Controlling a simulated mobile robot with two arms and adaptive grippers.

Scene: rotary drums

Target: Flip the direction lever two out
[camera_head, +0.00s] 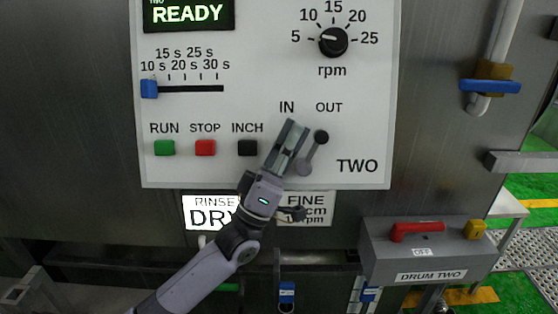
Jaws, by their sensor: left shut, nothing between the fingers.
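The direction lever (314,152) is on the white panel marked TWO. Its black knob (321,137) is up and to the right of its grey pivot, tilted towards the OUT label (329,107). My left gripper (292,126) is shut and empty, just left of the lever and below the IN label (287,107). A small gap shows between its fingertips and the knob; I cannot tell their distance in depth. The gripper's body hides part of the panel's lower edge. My right gripper is not in view.
The panel (365,120) also has the RUN (164,148), STOP (205,148) and INCH (247,148) buttons, a blue slider (149,89) and an rpm knob (333,41). A DRUM TWO box (430,252) with a red handle (417,231) juts out lower right.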

